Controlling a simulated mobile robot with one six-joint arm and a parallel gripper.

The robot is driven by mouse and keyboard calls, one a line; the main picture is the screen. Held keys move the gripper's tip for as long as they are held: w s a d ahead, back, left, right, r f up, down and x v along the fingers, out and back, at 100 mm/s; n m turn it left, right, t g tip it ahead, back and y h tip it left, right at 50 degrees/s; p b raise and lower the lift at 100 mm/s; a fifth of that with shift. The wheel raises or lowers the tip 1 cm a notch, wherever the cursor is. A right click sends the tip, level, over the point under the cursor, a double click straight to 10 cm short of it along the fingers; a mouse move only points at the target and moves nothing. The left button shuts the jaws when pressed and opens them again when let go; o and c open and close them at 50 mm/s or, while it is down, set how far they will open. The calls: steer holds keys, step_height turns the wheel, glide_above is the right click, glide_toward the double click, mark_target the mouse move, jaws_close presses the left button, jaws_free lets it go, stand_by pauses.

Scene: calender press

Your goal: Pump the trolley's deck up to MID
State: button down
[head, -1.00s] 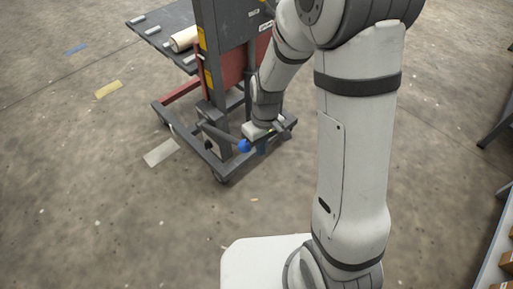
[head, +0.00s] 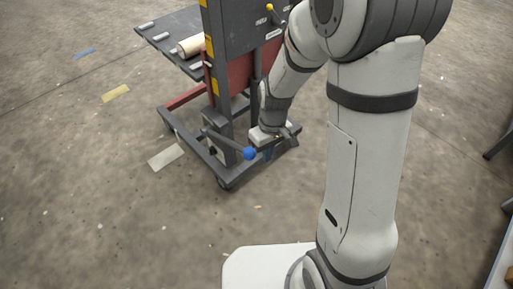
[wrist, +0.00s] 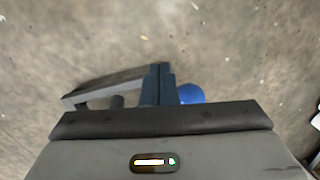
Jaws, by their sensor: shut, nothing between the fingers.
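The pump lever (head: 228,142) sticks out low at the mast's foot and ends in a blue ball (head: 250,153). My gripper (head: 273,141) is low beside the ball, to its right in the head view. In the wrist view my gripper's fingers (wrist: 160,76) are shut together and empty. The blue ball (wrist: 191,93) shows just right of them, partly hidden by the gripper body. I cannot tell whether they touch. No level mark is readable.
A pale roll (head: 190,45) lies on the deck. The trolley's grey base frame (head: 181,139) stands on the floor on wheels. A small yellow knob (head: 270,8) is high on the mast. The floor left of the trolley is open. A shelf or bench edge (head: 499,262) is at the right.

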steer(key=s+d+r+m+t, duration=0.1)
steer(key=s+d+r+m, duration=0.2)
steer(key=r, duration=0.4)
steer(key=s+d+r+m+t, duration=0.1)
steer(key=s+d+r+m, duration=0.2)
steer(key=s+d+r, duration=0.3)
step_height(320, 180, up, 2)
steer(key=shift+s+d+h, duration=0.2)
steer(key=shift+s+h, duration=0.1)
steer(key=shift+s, duration=0.65)
